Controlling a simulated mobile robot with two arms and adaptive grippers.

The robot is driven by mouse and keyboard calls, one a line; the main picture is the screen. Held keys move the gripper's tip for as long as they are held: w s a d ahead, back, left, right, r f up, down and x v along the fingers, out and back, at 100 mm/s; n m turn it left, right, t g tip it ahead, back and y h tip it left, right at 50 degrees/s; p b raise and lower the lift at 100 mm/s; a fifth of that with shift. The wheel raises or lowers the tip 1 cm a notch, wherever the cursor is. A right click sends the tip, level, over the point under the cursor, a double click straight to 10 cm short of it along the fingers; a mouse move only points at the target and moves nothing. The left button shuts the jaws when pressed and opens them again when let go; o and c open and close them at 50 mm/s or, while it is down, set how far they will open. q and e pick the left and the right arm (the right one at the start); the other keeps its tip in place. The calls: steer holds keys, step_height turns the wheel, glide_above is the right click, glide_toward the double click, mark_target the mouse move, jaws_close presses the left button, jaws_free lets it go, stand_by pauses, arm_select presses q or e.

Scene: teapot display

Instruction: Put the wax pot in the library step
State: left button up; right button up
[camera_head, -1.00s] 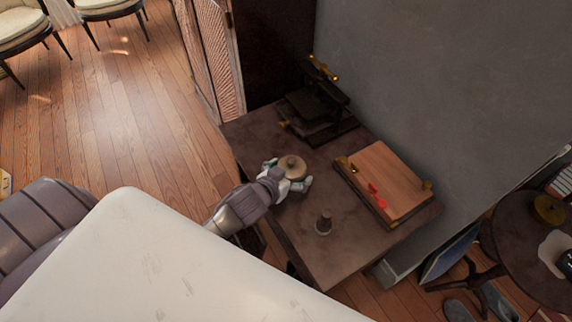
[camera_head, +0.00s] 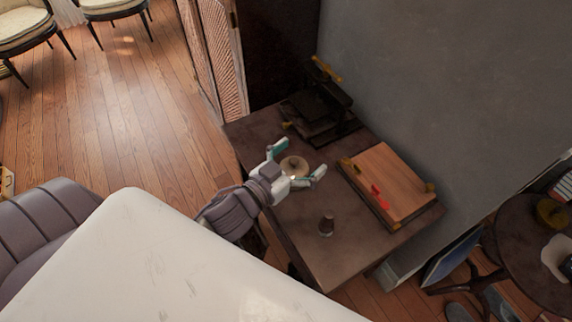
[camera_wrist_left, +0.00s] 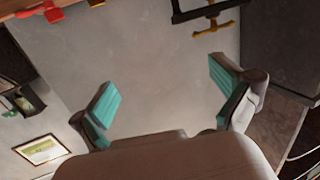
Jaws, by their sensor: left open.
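I cannot make out a library step for certain. My right gripper is not in view.
A dark press with brass handles (camera_head: 318,105) stands at the table's back. A wooden board with brass fittings and a red piece (camera_head: 392,183) lies to the right. A round side table (camera_head: 525,250) is farther right.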

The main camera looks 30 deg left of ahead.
arm_select(q)
steer(key=s+d+r+m+g+h+b, duration=0.1)
steer(key=d+r+m+g+h, duration=0.45)
steer(key=d+m+h, duration=0.25)
steer(key=s+d+r+m+g+h, duration=0.1)
steer(key=d+r+m+g+h, duration=0.3)
steer(key=d+r+m+h, duration=0.3)
steer(key=m+g+y+b, duration=0.2)
steer(key=g+y, duration=0.5)
steer(key=y, duration=1.2)
glide_above(294, 162)
step_height(294, 162, down, 13)
steer(key=shift+d, duration=0.1)
steer(key=shift+f, duration=0.35)
step_height(294, 162, down, 8)
steer(key=shift+r+p, duration=0.25)
steer(key=shift+p, duration=0.25)
steer(key=shift+w+a+f+p, duration=0.15)
steer(key=shift+f+p, duration=0.1)
steer(key=shift+f, duration=1.1)
steer(key=shift+w+a+f+p, duration=0.1)
steer(key=shift+f+p, duration=0.1)
steer(key=shift+f, duration=1.1)
steer(key=shift+r, duration=0.1)
steer(key=c, duration=1.6)
